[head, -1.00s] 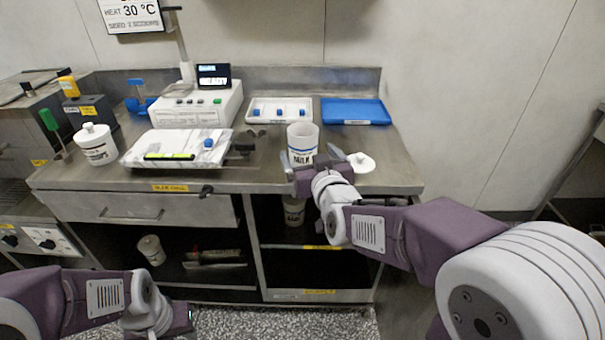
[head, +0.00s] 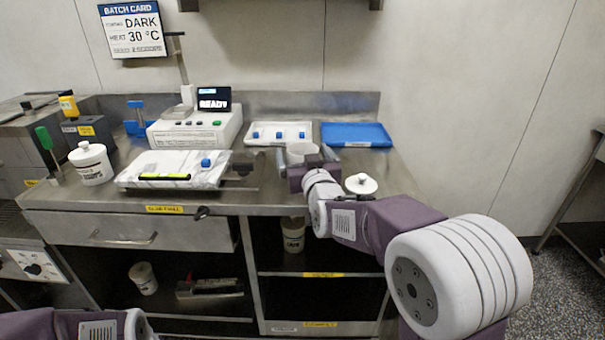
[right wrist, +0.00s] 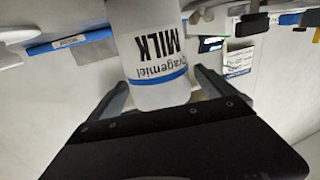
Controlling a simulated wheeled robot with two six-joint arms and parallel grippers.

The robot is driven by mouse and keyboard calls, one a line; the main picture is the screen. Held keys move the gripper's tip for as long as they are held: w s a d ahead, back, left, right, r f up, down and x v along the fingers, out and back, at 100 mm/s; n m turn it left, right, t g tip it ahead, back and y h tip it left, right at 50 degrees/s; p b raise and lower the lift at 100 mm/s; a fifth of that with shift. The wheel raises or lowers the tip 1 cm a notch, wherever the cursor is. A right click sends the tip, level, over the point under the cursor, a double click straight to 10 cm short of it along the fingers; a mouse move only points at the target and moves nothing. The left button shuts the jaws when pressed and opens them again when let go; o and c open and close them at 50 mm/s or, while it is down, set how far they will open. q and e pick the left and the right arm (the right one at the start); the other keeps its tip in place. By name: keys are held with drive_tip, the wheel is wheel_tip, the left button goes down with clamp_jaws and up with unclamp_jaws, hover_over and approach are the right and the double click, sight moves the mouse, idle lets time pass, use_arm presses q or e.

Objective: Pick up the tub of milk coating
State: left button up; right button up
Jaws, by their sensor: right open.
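The tub of milk coating (head: 302,149) is a white, open-topped tub standing on the steel bench. My right gripper (head: 305,160) is open, with one finger on each side of it, and hides most of its front. In the right wrist view the tub (right wrist: 150,45) appears upside down, with a MILK label and a blue band. It sits between the spread fingers of the right gripper (right wrist: 160,84), and gaps show beside it. Of my left arm only a part shows at the lower left; its gripper is out of view.
A white lid (head: 361,184) lies right of the tub. Behind stand a white tray with blue pieces (head: 279,143) and a blue tray (head: 356,143). A lidded white tub (head: 90,164) is far left. A batch card (head: 132,29) reads DARK. Another tub (head: 293,236) stands on the shelf below.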

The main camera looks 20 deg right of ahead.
drive_tip(key=shift+w, duration=0.25)
drive_tip(key=shift+s+r, duration=0.1)
drive_tip(key=shift+s, duration=0.05)
drive_tip(key=shift+c, duration=0.3)
clamp_jaws()
drive_tip(key=shift+r, duration=0.1)
drive_tip(key=s+d+r+p, duration=0.3)
drive_tip(key=d+r+p, duration=0.3)
drive_tip(key=d+r, duration=0.5)
drive_tip(key=shift+s, duration=0.35)
